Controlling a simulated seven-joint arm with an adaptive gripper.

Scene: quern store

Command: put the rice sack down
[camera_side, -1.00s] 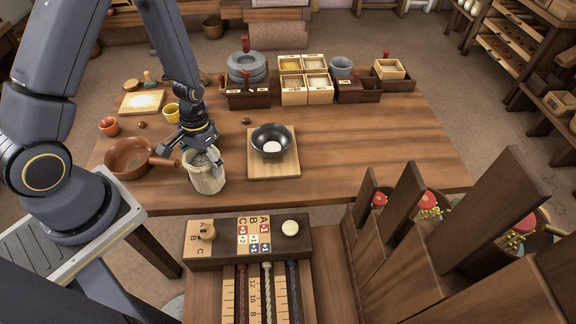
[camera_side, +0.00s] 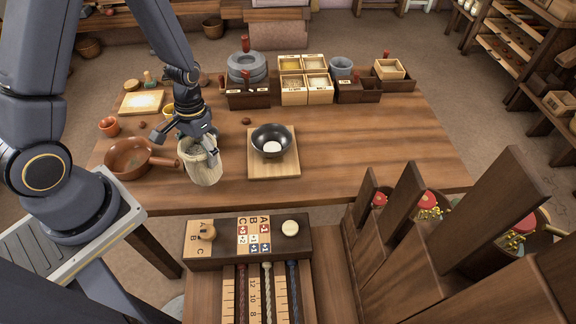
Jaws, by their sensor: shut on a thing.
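The rice sack (camera_side: 203,170) is a pale cloth sack with an open top and greyish contents. It is near the front left of the wooden table (camera_side: 350,155). My gripper (camera_side: 194,146) is over the sack's mouth, shut on the sack at its upper part. One finger shows against the sack's right side; the other is partly hidden. The sack looks upright or slightly tilted. I cannot tell for sure whether its bottom touches the table.
A brown handled pan (camera_side: 127,160) is close at the left. A board (camera_side: 286,168) with a dark bowl (camera_side: 271,139) is to the right. The table's right part is clear. The front edge is close.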

